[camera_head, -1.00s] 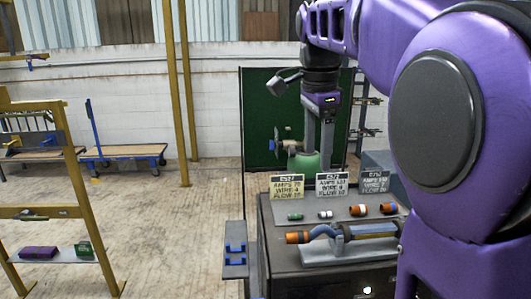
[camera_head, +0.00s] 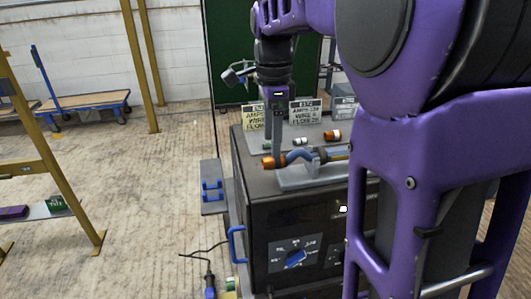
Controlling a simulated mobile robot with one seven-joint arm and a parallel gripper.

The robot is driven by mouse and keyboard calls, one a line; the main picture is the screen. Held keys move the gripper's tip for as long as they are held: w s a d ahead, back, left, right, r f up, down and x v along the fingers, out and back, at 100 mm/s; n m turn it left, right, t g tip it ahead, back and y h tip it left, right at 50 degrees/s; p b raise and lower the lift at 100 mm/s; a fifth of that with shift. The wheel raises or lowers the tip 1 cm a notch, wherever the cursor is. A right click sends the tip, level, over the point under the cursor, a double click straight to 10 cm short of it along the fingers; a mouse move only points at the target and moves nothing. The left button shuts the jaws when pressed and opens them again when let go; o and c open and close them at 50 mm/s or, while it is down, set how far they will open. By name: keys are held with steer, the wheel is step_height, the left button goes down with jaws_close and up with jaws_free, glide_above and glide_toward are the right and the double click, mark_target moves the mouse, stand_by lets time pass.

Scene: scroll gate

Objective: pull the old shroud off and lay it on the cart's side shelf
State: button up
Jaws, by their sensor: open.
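The torch (camera_head: 300,156) lies in a grey cradle on top of the dark cart. The old shroud (camera_head: 268,162), copper-orange, sits on the torch's left end. My gripper (camera_head: 276,158) points down, open, with its fingers at the shroud's right part. I cannot tell whether they straddle it or touch it. The cart's side shelf (camera_head: 211,206), a grey plate with blue brackets, sticks out on the cart's left side and carries no shroud.
An orange part (camera_head: 332,135) and a small white-green part (camera_head: 300,141) stand behind the torch, before printed cards (camera_head: 305,112). A blue handle (camera_head: 237,245) and a cable (camera_head: 200,253) are at the cart's left.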

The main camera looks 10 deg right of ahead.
mark_target(267, 158)
steer(key=shift+f+b, duration=0.35)
steer(key=shift+f, duration=2.25)
jaws_close()
steer(key=c, duration=0.7)
jaws_free()
jaws_close()
steer(key=shift+a, duration=0.6)
steer(key=a+p, duration=0.2)
steer(key=a, duration=0.7)
steer(key=shift+p, duration=0.3)
stand_by(0.4)
